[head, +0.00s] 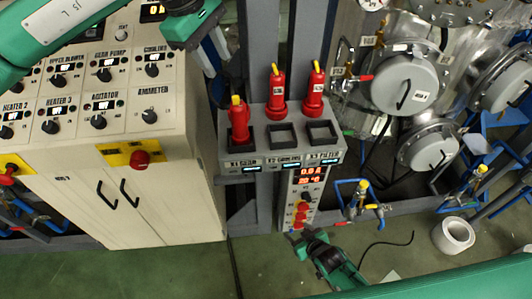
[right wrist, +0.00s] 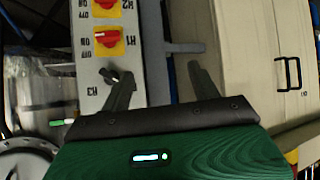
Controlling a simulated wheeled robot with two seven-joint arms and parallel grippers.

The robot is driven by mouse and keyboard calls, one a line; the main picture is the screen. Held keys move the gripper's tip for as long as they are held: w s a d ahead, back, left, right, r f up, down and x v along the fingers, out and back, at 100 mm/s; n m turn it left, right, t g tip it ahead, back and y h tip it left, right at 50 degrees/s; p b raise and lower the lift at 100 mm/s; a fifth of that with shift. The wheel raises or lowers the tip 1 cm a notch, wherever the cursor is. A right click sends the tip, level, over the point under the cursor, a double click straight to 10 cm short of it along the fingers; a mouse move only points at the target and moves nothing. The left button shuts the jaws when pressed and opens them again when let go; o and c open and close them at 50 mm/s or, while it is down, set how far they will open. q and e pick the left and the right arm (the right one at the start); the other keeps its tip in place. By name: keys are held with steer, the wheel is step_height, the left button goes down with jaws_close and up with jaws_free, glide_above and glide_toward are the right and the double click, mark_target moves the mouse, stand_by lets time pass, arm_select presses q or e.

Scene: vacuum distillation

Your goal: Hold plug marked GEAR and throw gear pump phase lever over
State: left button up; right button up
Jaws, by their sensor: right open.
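My right gripper (head: 306,237) is low in the middle of the head view, just below a narrow switch panel (head: 303,195) with a red display and red switches. In the right wrist view the same gripper (right wrist: 161,82) has its fingers apart with nothing between them. My left gripper (head: 208,62) is at the top left, beside the control desk, and its jaw state is unclear. The desk has a small dark knob labelled GEAR PUMP (head: 103,74). I cannot make out a plug marked GEAR or a phase lever.
Red bottle-shaped items with yellow tips (head: 277,92) stand on a grey rack (head: 228,158) above the switch panel. Metal vessels (head: 404,82) and blue pipes with yellow valves (head: 364,208) are at the right. A white roll (head: 453,235) lies on the green floor. A cabinet (head: 150,205) is at the left.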

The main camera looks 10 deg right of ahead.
steer(key=w+a+r+n+t+y, duration=0.1)
steer(key=w+a+r, duration=0.15)
steer(key=r, duration=0.55)
steer(key=w+a+r+t+y, duration=0.1)
steer(key=a+r+y, duration=0.15)
steer(key=r, duration=0.45)
steer(key=t, duration=0.4)
glide_toward(236, 119)
step_height(236, 119, down, 3)
steer(key=d, duration=0.2)
steer(key=shift+y, duration=0.35)
steer(key=x, duration=1.4)
steer(key=shift+s+f, duration=0.1)
steer(key=shift+f, duration=0.1)
steer(key=shift+c, duration=0.2)
